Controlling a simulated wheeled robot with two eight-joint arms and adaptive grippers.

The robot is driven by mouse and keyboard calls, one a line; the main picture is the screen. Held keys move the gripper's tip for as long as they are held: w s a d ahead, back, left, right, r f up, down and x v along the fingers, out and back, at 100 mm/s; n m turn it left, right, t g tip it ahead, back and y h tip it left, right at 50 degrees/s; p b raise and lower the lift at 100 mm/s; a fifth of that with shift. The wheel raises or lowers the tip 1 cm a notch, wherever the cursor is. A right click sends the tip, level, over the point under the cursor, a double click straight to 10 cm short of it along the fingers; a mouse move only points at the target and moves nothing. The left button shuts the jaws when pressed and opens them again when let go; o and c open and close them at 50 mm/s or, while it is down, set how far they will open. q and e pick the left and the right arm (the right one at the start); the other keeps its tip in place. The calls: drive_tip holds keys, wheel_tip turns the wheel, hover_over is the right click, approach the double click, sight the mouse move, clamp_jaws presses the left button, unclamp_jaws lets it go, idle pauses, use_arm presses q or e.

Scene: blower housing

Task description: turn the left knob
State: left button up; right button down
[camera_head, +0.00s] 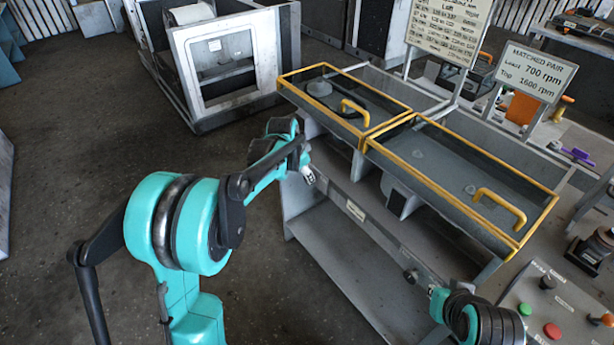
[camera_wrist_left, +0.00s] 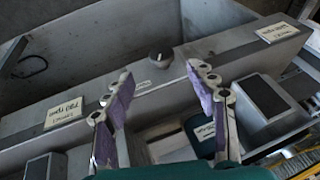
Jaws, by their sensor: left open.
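My left gripper (camera_head: 307,174) reaches from the left to the front panel of the grey housing bench (camera_head: 345,205). In the left wrist view, the left gripper (camera_wrist_left: 158,82) is open, with purple-padded fingers apart and nothing between them. A dark rounded knob (camera_wrist_left: 160,56) on the panel lies just beyond the fingertips, roughly centred in the gap. In the head view, the gripper and wrist cover this part of the panel, and I cannot make out that knob. Another dark knob-like part (camera_head: 410,275) shows farther right. My right gripper (camera_head: 430,293) is small near it, its fingers unclear.
Two yellow-framed clear lids (camera_head: 345,103) and (camera_head: 462,180) with yellow handles cover the bench top. White labels (camera_wrist_left: 65,112) and (camera_wrist_left: 278,32) sit on the panel. Signs (camera_head: 537,72) stand behind. A button box (camera_head: 555,310) is at lower right. Floor at left is clear.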

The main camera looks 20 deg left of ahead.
use_arm(q)
drive_tip(key=b+x, duration=0.3)
drive_tip(key=x, duration=0.5)
drive_tip(key=shift+w, duration=0.2)
drive_tip(key=shift+f, duration=0.1)
